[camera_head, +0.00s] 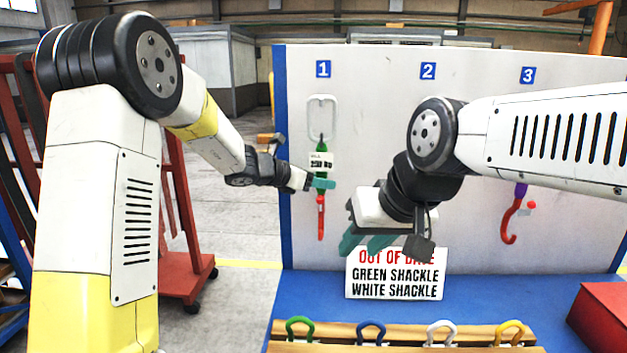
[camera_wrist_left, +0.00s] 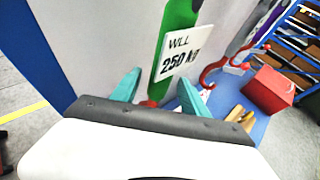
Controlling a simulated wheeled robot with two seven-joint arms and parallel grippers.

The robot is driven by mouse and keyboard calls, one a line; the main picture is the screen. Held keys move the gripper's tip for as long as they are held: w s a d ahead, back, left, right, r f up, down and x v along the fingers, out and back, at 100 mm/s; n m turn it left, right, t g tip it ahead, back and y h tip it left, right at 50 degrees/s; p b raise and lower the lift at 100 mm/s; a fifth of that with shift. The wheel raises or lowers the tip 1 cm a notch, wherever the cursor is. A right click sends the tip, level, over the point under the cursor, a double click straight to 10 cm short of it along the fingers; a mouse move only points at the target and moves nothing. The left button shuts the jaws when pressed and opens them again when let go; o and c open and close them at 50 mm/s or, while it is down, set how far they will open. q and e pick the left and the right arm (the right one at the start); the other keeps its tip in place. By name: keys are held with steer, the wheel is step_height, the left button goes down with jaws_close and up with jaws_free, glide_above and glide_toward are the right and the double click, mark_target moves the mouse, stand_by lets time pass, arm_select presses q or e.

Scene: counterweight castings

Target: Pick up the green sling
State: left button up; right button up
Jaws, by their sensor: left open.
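The green sling (camera_head: 322,148) hangs upright under the number 1 on the white board, from a pale loop (camera_head: 322,118). It has a white tag marked WLL 250 KG and a red hook (camera_head: 320,218) at its lower end. My left gripper (camera_head: 322,183) is at the sling just below the tag. In the left wrist view, its teal fingers (camera_wrist_left: 158,92) are apart, with the green sling (camera_wrist_left: 178,28) between them and its tag (camera_wrist_left: 180,52) above. My right gripper (camera_head: 365,244) is in front of the board, its teal fingers apart and nothing seen between them.
A purple sling with a red hook (camera_head: 510,222) hangs under number 3. My right arm hides the place under number 2. A sign (camera_head: 396,274) reads OUT OF DATE, GREEN SHACKLE, WHITE SHACKLE. Green, blue, white and yellow shackles stand in a wooden rack (camera_head: 335,330). A red box (camera_head: 603,312) is at right.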

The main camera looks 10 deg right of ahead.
arm_select(q)
steer(key=shift+w+d+f, duration=0.25)
steer(key=shift+w+d, duration=0.15)
steer(key=shift+d, duration=0.15)
jaws_close()
stand_by(0.5)
stand_by(0.5)
steer(key=shift+r, duration=0.15)
